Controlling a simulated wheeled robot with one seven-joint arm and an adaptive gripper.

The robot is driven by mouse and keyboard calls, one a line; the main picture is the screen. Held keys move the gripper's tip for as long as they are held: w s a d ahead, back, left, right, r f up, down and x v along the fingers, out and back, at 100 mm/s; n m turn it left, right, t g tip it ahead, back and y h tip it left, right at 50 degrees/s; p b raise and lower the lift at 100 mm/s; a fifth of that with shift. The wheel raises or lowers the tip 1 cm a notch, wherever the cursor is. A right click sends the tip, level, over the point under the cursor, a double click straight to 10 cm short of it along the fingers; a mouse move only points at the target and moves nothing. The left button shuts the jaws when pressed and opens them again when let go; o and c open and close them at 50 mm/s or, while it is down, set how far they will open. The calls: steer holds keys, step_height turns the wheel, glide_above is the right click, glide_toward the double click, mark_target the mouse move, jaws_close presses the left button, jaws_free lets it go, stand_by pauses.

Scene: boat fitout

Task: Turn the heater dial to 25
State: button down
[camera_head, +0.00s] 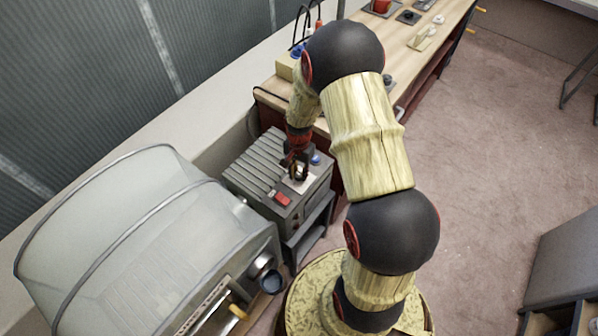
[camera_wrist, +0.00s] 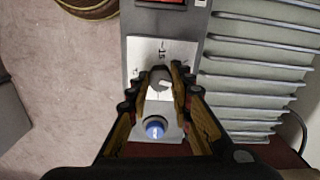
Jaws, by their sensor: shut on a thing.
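The heater (camera_head: 258,172) is a grey ribbed box on a low dark stand, with a red switch (camera_head: 282,198) and a pale dial plate on its top panel. In the wrist view its fins (camera_wrist: 262,60) run along the right side. The heater dial (camera_wrist: 160,86) is a grey knob on the white plate (camera_wrist: 147,50); a mark like "15" shows beside it, other marks are too small or hidden. My gripper (camera_wrist: 161,76) points down at the panel, shut on the dial, one finger on each side. A blue button (camera_wrist: 154,127) shows between the fingers. In the head view my gripper (camera_head: 297,170) partly hides the dial.
A large translucent ribbed cover (camera_head: 130,240) stands close at the left of the heater. A wooden workbench (camera_head: 425,62) with small items runs behind and to the right. A grey wall lies behind the heater. Carpeted floor (camera_head: 480,150) at the right is clear.

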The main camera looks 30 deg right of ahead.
mark_target(299, 175)
steer(key=shift+m, duration=1.5)
steer(key=c, duration=1.6)
jaws_free()
step_height(299, 175, up, 12)
